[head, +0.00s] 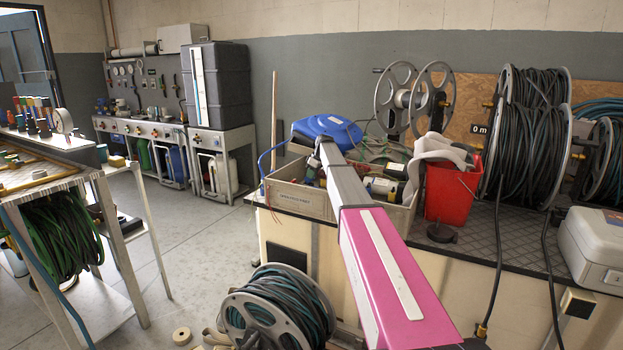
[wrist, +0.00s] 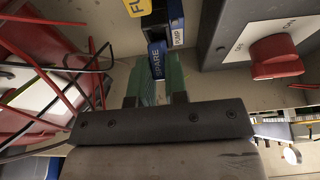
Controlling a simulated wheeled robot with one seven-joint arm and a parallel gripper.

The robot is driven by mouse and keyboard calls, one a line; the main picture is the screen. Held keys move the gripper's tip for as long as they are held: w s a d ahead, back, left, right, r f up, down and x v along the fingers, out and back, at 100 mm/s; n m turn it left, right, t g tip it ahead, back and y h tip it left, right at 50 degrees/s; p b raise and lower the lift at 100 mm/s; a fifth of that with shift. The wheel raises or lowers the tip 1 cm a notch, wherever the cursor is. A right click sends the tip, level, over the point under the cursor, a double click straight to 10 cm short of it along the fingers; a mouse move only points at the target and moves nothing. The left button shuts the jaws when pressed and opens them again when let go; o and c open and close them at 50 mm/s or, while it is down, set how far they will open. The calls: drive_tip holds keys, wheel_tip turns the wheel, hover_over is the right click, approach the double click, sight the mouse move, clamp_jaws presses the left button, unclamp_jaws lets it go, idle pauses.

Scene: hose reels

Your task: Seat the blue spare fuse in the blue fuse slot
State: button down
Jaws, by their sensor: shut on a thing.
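The blue spare fuse (wrist: 157,62), marked SPARE, is between the greenish fingers of my gripper (wrist: 155,84) in the wrist view. My gripper is shut on it. Just beyond and to the right is a blue piece marked PUMP (wrist: 177,32), close to the fuse's far end. I cannot tell whether this piece is the blue fuse slot or whether the fuse touches it. A yellow label (wrist: 138,7) with cut-off lettering is at the top edge. In the head view my arm reaches over the bench, and the fuse and fingertips cannot be made out.
A grey panel with a red knob (wrist: 275,58) stands right of the fuse. Red parts and loose dark cables (wrist: 88,62) are at the left. In the head view, a grey crate (head: 300,199), red bucket (head: 449,190) and hose reel (head: 536,135) crowd the bench.

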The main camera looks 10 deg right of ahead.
wheel_tip(320, 180, up, 3)
drive_tip(key=shift+r, duration=0.1)
drive_tip(key=s+a+r+m+g, duration=0.25)
drive_tip(key=a+m, duration=0.25)
drive_tip(key=m, duration=0.9)
drive_tip(key=s+a+r+m+g, duration=0.1)
drive_tip(key=s+a+r+m, duration=0.35)
drive_tip(key=m, duration=0.95)
drive_tip(key=w+d+f+m+t, duration=0.1)
drive_tip(key=w+d+f+m, duration=0.1)
drive_tip(key=d, duration=0.1)
drive_tip(key=w+d+f+m+t, duration=0.2)
drive_tip(key=w+d+f+m, duration=0.1)
drive_tip(key=w+d+f+m+t+y, duration=0.1)
drive_tip(key=w+d+f+m, duration=0.1)
drive_tip(key=d+f+m, duration=0.1)
drive_tip(key=shift+w+d, duration=0.1)
drive_tip(key=shift+w, duration=0.05)
drive_tip(key=shift+f, duration=1.95)
